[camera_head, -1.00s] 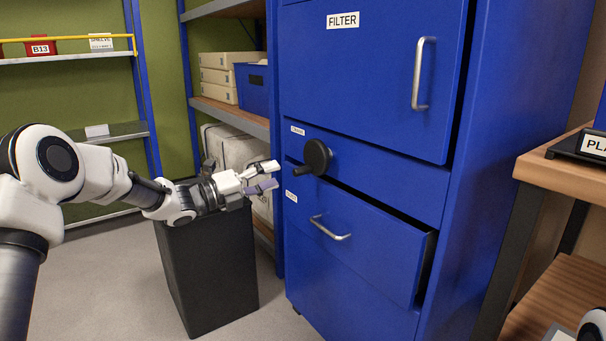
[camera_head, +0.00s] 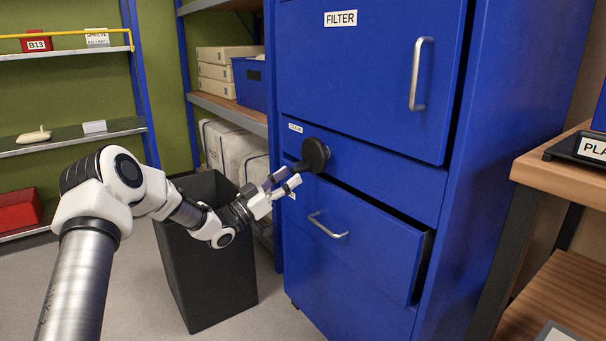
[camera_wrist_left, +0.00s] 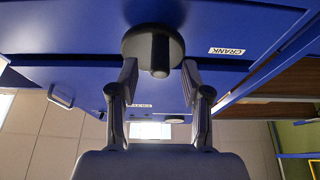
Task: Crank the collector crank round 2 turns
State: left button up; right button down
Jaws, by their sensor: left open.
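The collector crank is a black round disc (camera_head: 316,154) with a short handle knob, on the front of the blue cabinet (camera_head: 390,190). It also shows in the left wrist view (camera_wrist_left: 153,46), with its knob pointing toward the camera. My left gripper (camera_head: 289,180) is open at the crank's left side, its fingertips close to the knob. In the left wrist view the two fingers (camera_wrist_left: 160,85) stand apart on either side of the knob's line. I cannot tell whether either finger touches it. A CRANK label (camera_wrist_left: 228,51) sits beside the disc. My right gripper is not in view.
A drawer with a metal handle (camera_head: 328,225) stands slightly open below the crank. The FILTER door (camera_head: 370,70) is above. A black bin (camera_head: 212,285) stands under my left arm. A wooden bench (camera_head: 560,170) is at the right.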

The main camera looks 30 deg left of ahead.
aim_at(298, 169)
pick_arm(q)
jog(key=b+x, duration=0.1)
jog(key=x, duration=0.2)
jog(key=shift+w+f, duration=0.1)
jog(key=shift+f, duration=0.1)
jog(key=shift+w+d+r, duration=0.15)
jog(key=shift+w+r, duration=0.2)
jog(key=shift+w, duration=0.05)
grip_shut()
jog(key=shift+r+m, duration=0.1)
jog(key=shift+m, duration=0.2)
